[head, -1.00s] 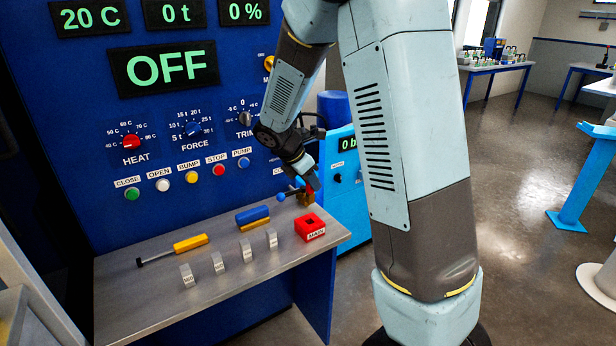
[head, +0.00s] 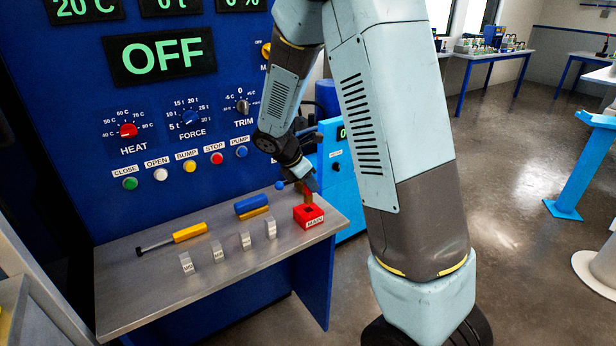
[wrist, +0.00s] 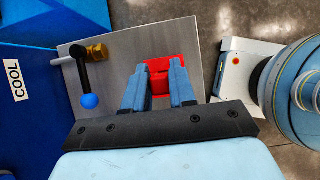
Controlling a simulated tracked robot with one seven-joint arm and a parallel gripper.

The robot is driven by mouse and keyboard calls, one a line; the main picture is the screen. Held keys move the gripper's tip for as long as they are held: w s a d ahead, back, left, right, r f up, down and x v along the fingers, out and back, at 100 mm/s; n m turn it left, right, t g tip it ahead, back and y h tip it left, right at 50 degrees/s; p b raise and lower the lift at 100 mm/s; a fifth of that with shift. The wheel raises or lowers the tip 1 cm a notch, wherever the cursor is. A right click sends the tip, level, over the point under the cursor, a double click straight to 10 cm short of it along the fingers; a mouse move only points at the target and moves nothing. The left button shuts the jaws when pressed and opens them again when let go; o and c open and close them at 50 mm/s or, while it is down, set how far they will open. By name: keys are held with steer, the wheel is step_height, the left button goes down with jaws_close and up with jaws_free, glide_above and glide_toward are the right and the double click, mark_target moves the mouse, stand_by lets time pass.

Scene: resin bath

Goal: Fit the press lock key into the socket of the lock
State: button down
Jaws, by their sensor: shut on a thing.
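The red lock (head: 300,222), labelled MAIN, sits near the right end of the grey metal shelf, with a dark square socket in its top. My gripper (head: 312,187) is just above and behind it in the head view, partly hidden by my arm. In the wrist view my two blue-grey fingers (wrist: 159,66) point toward the red lock (wrist: 159,62), which shows between and beyond their tips. They are shut on the press lock key, which I cannot tell apart from the red behind it. I cannot tell whether the key touches the socket.
A valve lever with a blue ball (wrist: 89,101) and brass body (wrist: 97,52) stands close to the left of my fingers. Several grey tagged blocks (head: 245,240), a blue-and-yellow block (head: 252,206) and a yellow-handled tool (head: 189,232) lie along the shelf (head: 150,290).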

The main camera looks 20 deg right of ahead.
mark_target(306, 191)
steer(key=shift+f, duration=0.7)
stand_by(1.3)
steer(key=shift+f, duration=1.6)
steer(key=c, duration=0.8)
jaws_free()
steer(key=shift+c, duration=0.2)
steer(key=v, duration=1.3)
steer(key=shift+a+r, duration=0.15)
steer(key=shift+r, duration=0.15)
steer(key=shift+s, duration=0.1)
